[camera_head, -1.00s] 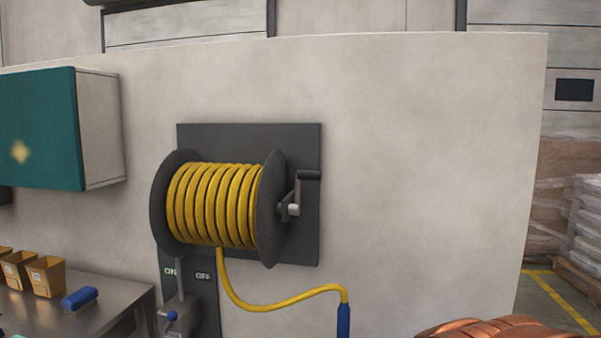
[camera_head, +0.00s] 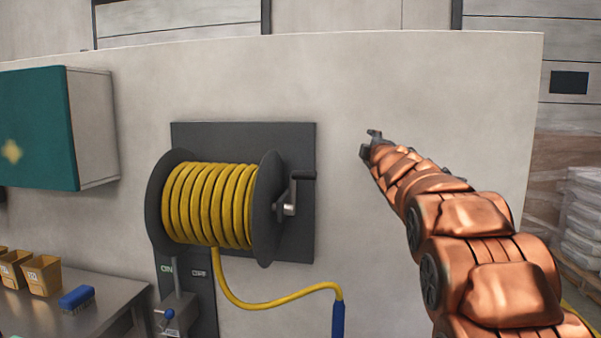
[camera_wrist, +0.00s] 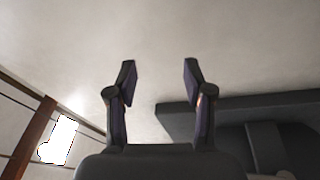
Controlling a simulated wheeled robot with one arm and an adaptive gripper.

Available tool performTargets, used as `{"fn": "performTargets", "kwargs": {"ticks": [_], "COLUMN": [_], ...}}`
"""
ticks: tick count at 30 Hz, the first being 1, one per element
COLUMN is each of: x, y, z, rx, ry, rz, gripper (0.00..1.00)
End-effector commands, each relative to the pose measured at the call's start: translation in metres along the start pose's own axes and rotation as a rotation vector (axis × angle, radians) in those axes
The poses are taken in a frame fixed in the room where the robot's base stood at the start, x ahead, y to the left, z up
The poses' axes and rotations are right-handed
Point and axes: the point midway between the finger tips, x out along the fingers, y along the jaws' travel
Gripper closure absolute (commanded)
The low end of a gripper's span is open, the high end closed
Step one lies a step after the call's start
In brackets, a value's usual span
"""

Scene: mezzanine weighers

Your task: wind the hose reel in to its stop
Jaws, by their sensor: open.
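The hose reel (camera_head: 209,205) is on a dark back plate on the wall, with yellow hose wound in several turns between two dark discs. Its crank (camera_head: 292,193) is on the right side, with a dark handle at the top pointing right. The hose's loose end (camera_head: 262,304) hangs below and ends in a blue nozzle (camera_head: 338,318). My gripper (camera_head: 374,135) is to the right of the crank and higher, apart from it and empty. In the wrist view my gripper (camera_wrist: 160,80) has its two fingers spread, with the dark back plate (camera_wrist: 235,108) at the right.
A teal cabinet (camera_head: 40,128) is on the wall at the left. Below it, a metal table (camera_head: 85,312) holds yellow bins (camera_head: 41,275) and a blue brush (camera_head: 77,298). A lever box (camera_head: 177,312) is below the reel. The wall right of the back plate is bare.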

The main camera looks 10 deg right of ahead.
Motion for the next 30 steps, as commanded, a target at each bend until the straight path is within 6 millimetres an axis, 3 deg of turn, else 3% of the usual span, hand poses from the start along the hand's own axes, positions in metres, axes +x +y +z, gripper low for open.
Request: {"fn": "performTargets", "kwargs": {"ticks": [3,6,14,18,22,30], "x": [0.025,0.036,0.041,0.035,0.022,-0.019], "y": [0.036,0.056,0.077,0.072,0.052,-0.023], "z": [-0.020,-0.038,-0.078,-0.098,-0.112,-0.112], "rx": [-0.161,-0.286,-0.575,-0.745,-0.924,-1.265], "ry": [0.126,0.220,0.435,0.565,0.707,1.012], "rz": [0.130,0.222,0.421,0.532,0.641,0.836], "gripper": [0.48,0.48,0.48,0.48,0.48,0.48]}}
